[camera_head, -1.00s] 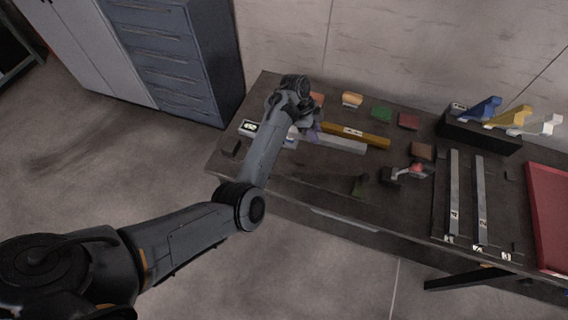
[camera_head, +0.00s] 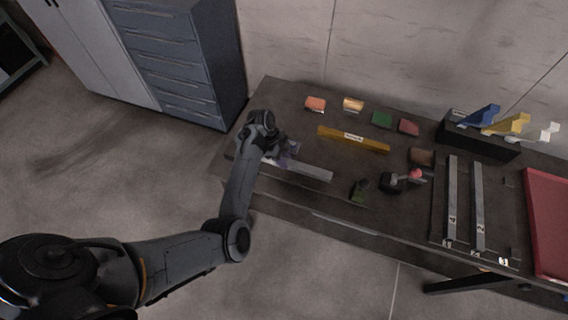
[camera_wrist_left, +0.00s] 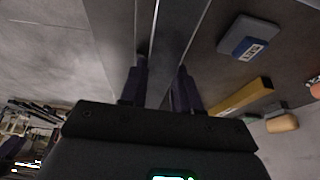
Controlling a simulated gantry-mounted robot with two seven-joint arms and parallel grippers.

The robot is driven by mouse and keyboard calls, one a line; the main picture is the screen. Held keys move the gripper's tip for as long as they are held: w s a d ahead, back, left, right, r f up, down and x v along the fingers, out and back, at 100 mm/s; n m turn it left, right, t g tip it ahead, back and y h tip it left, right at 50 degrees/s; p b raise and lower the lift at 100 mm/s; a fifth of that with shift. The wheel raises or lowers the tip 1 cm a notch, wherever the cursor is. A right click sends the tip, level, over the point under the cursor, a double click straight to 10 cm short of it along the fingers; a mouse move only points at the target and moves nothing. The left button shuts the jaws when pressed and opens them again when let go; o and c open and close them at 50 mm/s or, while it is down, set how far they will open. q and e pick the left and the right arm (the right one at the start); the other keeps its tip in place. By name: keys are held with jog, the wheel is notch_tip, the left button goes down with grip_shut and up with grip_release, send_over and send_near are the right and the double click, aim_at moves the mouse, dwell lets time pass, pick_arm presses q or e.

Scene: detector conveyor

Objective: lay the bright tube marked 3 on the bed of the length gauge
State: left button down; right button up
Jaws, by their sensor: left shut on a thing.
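My left gripper (camera_head: 288,153) is shut on a pale silver tube (camera_head: 315,172) at the left end of the table. The tube lies lengthwise along the table and reaches out to the right of the fingers; no number is readable on it. In the left wrist view the fingers (camera_wrist_left: 160,85) stand either side of a long grey strip. The length gauge seems to be the dark strip along the front left edge, with a dark block (camera_head: 358,193) at its right. The tube is above or on that strip; contact cannot be told. A blue-grey readout box (camera_wrist_left: 248,38) shows in the wrist view. My right gripper is not in view.
A yellow bar (camera_head: 340,136) lies behind the tube. Several small coloured blocks sit along the back. A rack (camera_head: 436,215) holds two grey bars (camera_head: 451,190) at right, beside a red tray (camera_head: 548,215). A black stand (camera_head: 470,138) carries coloured brackets.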

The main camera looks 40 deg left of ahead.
pick_arm(q)
notch_tip(320, 180, down, 3)
jog(key=shift+f, duration=0.35)
jog(key=c, duration=0.8)
grip_release()
jog(key=shift+f, duration=0.15)
